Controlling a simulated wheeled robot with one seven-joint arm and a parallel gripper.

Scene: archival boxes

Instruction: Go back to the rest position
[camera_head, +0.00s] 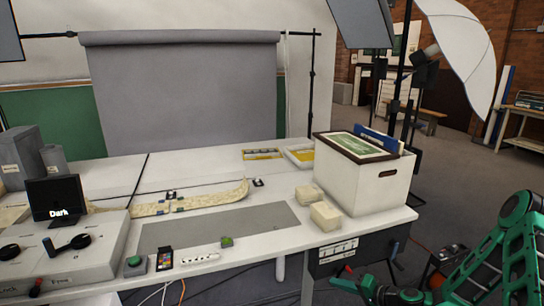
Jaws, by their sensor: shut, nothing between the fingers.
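My green and black arm (505,255) is folded at the lower right, beside the right end of the white table (398,222). My gripper (354,285) is low at the bottom edge, in front of the table and below its top. It is small and partly cut off; it is shut and holds nothing. It is apart from the things on the table.
A white box (370,185) with a framed picture (362,146) on top stands at the table's right end. Small cream boxes (325,215), a grey mat (220,227) and a control console (75,250) lie leftward. A black drawer unit (350,252) is under the table.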

